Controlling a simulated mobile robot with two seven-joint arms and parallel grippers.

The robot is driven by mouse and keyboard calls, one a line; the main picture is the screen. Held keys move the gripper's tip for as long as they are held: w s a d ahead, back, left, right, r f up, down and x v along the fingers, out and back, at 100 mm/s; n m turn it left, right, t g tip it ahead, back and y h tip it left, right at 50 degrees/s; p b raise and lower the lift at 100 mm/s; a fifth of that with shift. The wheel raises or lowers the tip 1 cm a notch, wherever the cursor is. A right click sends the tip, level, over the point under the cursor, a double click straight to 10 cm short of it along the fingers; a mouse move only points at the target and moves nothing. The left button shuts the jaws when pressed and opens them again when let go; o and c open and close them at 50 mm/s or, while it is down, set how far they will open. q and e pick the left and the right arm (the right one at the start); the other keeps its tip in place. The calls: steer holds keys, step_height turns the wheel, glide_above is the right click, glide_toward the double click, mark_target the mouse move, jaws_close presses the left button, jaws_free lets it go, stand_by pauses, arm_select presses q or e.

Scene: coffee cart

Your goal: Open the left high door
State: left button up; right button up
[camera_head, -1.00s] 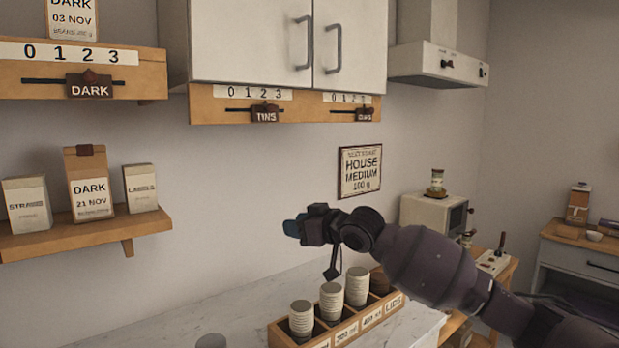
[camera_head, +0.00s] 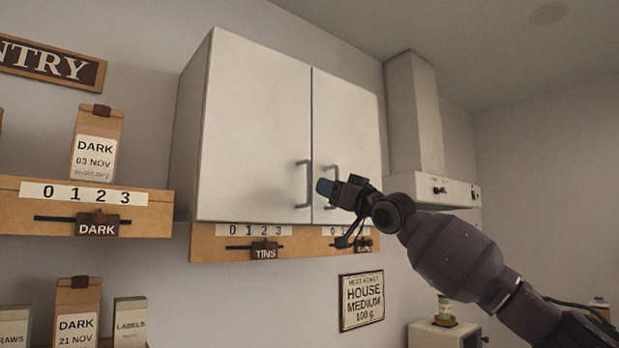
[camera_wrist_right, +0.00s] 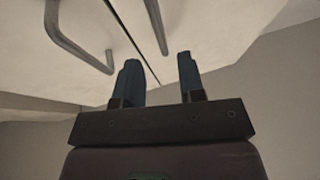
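The left high door (camera_head: 255,130) is the left white door of the wall cabinet, and it is shut. Its grey bar handle (camera_head: 305,184) stands upright near its lower right edge; in the right wrist view this handle (camera_wrist_right: 78,40) is at the upper left. The right door (camera_head: 345,130) is also shut, with its own handle (camera_head: 333,180). My right gripper (camera_head: 326,188) is in front of the cabinet near the two handles, over the right one in the picture. In the right wrist view its blue fingers (camera_wrist_right: 160,82) are apart with nothing between them. My left gripper is not in view.
A wooden slider rail (camera_head: 215,243) runs under the cabinet. A shelf with a DARK slider (camera_head: 97,224) and a coffee bag (camera_head: 96,145) is at the left. A range hood (camera_head: 432,187) is at the right of the cabinet. A framed sign (camera_head: 361,300) hangs below.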

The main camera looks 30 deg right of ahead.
mark_target(309, 199)
steer(key=p+x, duration=0.2)
steer(key=x, duration=0.4)
steer(key=shift+w+a+r+p, duration=0.15)
steer(key=shift+w+p, duration=0.2)
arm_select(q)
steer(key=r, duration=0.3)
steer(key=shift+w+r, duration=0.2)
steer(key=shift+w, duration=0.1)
arm_select(e)
steer(key=shift+w, duration=0.15)
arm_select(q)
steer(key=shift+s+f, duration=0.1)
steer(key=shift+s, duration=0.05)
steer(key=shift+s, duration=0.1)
arm_select(e)
jaws_close()
